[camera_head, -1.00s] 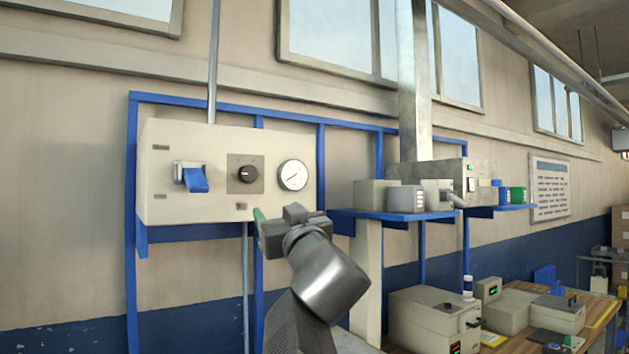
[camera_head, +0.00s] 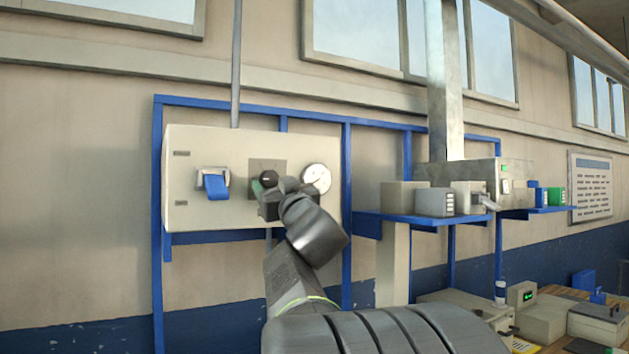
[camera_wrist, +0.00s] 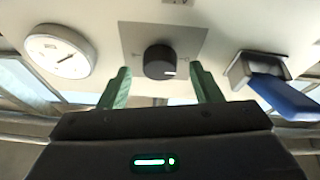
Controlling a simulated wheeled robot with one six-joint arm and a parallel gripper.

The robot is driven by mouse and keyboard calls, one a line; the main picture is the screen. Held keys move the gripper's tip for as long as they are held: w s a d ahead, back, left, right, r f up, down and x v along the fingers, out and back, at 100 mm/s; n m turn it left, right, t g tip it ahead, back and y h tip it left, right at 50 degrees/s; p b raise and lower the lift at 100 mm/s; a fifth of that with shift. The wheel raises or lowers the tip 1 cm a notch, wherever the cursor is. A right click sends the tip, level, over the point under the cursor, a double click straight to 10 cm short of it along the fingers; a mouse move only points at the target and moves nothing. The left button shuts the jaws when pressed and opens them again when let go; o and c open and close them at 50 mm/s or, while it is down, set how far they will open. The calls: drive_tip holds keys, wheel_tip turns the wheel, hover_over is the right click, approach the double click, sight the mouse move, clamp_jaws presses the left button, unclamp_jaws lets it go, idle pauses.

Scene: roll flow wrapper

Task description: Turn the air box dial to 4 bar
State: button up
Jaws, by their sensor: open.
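The air box (camera_head: 190,148) is a pale box on a blue wall frame. Its black dial (camera_head: 268,176) sits on a grey plate and is partly hidden by my gripper (camera_head: 262,187) in the head view. In the wrist view the dial (camera_wrist: 159,61) shows a white mark pointing to the right of the picture. My gripper (camera_wrist: 160,85) is open, with one green finger on each side of the dial and apart from it. The round gauge (camera_wrist: 60,50) is beside the dial; its numbers are too small to read. It also shows in the head view (camera_head: 316,179).
A blue lever (camera_head: 216,186) in a metal housing is on the box, left of the dial; it also shows in the wrist view (camera_wrist: 284,95). A blue shelf (camera_head: 422,218) with small boxes stands to the right. A cluttered bench (camera_head: 557,295) is at the lower right.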

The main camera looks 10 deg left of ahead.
drive_tip(key=shift+w+a+r, duration=0.3)
drive_tip(key=shift+w+a, duration=0.05)
drive_tip(key=shift+w, duration=0.2)
drive_tip(key=c, duration=1)
